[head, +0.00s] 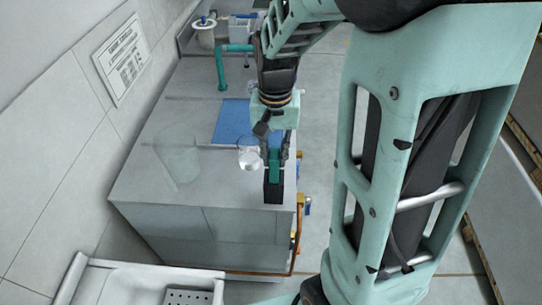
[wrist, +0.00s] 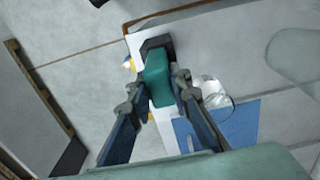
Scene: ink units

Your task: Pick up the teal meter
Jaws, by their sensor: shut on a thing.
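The teal meter (wrist: 158,78) sits between the fingers of my gripper (wrist: 165,85) in the wrist view, with a dark block-like end beyond it. My gripper is shut on it. In the head view, my gripper (head: 276,152) points down near the right edge of the counter, and the meter (head: 274,168) shows between its fingers. A dark part (head: 273,190) shows below the meter. I cannot tell whether the meter touches the counter.
A clear glass vessel (head: 249,158) stands just left of my gripper. A larger transparent vessel (head: 180,160) stands further left. A blue mat (head: 230,120) lies behind. A teal pipe (head: 221,68) and a white pot (head: 205,32) are at the back. The counter's front left (head: 150,190) is clear.

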